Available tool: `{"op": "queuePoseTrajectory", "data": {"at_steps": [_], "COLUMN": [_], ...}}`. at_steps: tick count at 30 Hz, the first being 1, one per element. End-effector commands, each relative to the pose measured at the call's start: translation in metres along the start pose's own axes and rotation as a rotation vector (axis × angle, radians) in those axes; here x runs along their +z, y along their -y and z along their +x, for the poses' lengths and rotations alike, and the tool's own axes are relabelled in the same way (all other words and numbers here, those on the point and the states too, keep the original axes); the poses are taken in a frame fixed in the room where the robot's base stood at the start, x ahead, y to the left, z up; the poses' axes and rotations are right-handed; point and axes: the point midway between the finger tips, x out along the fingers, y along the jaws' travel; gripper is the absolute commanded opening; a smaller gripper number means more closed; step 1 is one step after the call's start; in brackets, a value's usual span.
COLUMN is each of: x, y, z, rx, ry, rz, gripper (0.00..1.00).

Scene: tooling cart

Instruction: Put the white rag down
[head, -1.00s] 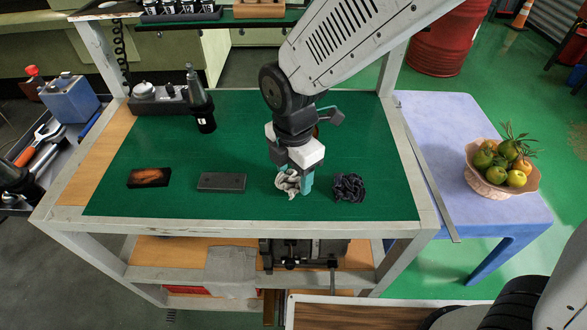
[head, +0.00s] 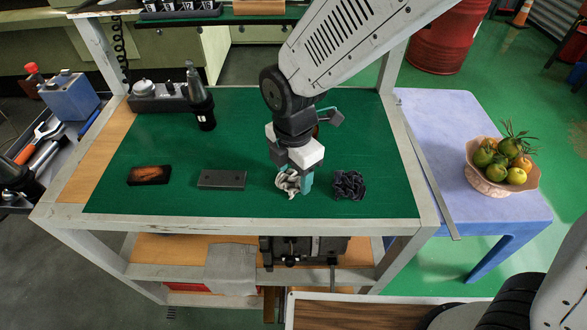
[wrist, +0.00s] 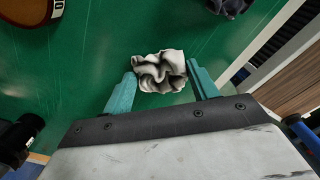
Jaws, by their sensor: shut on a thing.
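The white rag (head: 287,184) is a crumpled white and grey cloth low at the green mat's front part. My gripper (head: 297,183) points down over it, with its teal fingers at the mat. The gripper body hides part of the rag from above.
A dark crumpled rag (head: 349,185) lies just right of the gripper. A grey block (head: 222,180) and a dark box with an orange-brown top (head: 149,175) lie to the left. The middle of the green mat (head: 235,140) is clear.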

Motion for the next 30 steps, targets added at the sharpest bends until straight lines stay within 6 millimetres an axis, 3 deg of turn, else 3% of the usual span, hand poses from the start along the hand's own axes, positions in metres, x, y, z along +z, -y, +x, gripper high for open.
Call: {"op": "queuePoseTrajectory", "data": {"at_steps": [12, 13, 15, 24, 30], "x": [0.000, 0.000, 0.000, 0.000, 0.000], "y": [0.000, 0.000, 0.000, 0.000, -0.001], "z": [0.003, 0.003, 0.003, 0.001, -0.025], "rx": [-0.001, -0.001, -0.001, 0.000, 0.005], "ry": [0.000, 0.000, 0.000, 0.000, 0.000], "rz": [0.000, 0.000, 0.000, 0.000, 0.000], "gripper": [0.37, 0.67, 0.84, 0.84, 0.84]}}
